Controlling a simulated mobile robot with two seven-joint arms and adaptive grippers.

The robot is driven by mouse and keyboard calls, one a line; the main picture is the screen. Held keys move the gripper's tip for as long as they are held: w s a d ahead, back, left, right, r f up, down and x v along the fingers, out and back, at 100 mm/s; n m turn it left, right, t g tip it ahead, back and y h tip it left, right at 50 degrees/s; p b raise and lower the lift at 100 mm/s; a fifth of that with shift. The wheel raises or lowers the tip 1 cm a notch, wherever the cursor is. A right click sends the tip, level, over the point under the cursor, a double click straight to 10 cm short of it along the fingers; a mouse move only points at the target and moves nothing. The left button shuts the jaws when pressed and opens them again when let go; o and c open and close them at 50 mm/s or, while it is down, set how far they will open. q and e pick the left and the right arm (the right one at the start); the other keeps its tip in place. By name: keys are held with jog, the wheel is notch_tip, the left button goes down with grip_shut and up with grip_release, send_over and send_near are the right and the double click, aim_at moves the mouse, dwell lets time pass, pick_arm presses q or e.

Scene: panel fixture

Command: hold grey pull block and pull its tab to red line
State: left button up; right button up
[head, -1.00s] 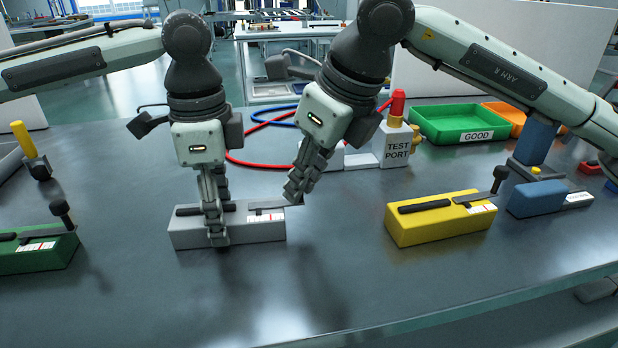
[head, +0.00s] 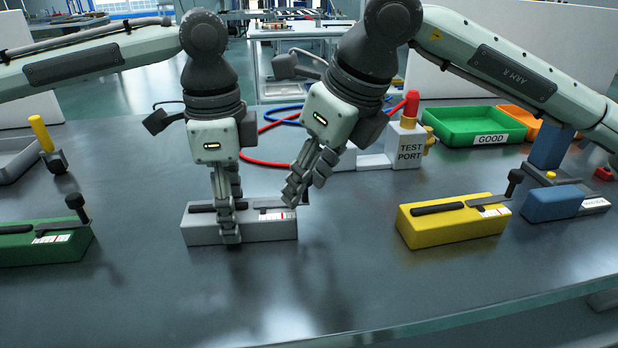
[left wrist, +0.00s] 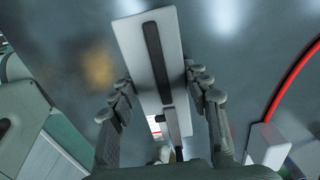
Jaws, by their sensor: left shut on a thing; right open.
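The grey pull block (head: 265,230) lies on the table in front of me, with a black slot on top and a white scale with red marks near its right end. My left gripper (head: 229,232) reaches down over the block's middle and is shut on it. In the left wrist view the block (left wrist: 143,62) lies between the fingers (left wrist: 165,86). The block's grey tab (left wrist: 173,122) shows there as a narrow strip. My right gripper (head: 291,196) is open at the block's right end, close to the tab. It hides most of the tab's handle, and I cannot tell whether they touch.
A yellow block (head: 455,228) and a blue block (head: 552,204) stand to the right, a green block (head: 40,250) to the left. The test port (head: 408,148), hoses and green GOOD tray (head: 480,128) are behind. The table front is clear.

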jog(key=v, duration=1.2)
pick_arm(q)
jog(key=o, duration=1.6)
jog(key=shift+c, duration=0.2)
jog(key=shift+r, duration=0.15)
jog(key=a+r+p, duration=0.2)
jog(key=r, duration=0.5)
jog(key=a+r+p, duration=0.2)
jog(key=a+r, duration=0.1)
jog(key=r, duration=0.4)
jog(key=shift+r, duration=0.35)
pick_arm(e)
notch_tip(320, 180, up, 4)
jog(key=shift+r, duration=0.2)
pick_arm(q)
jog(key=shift+s, duration=0.15)
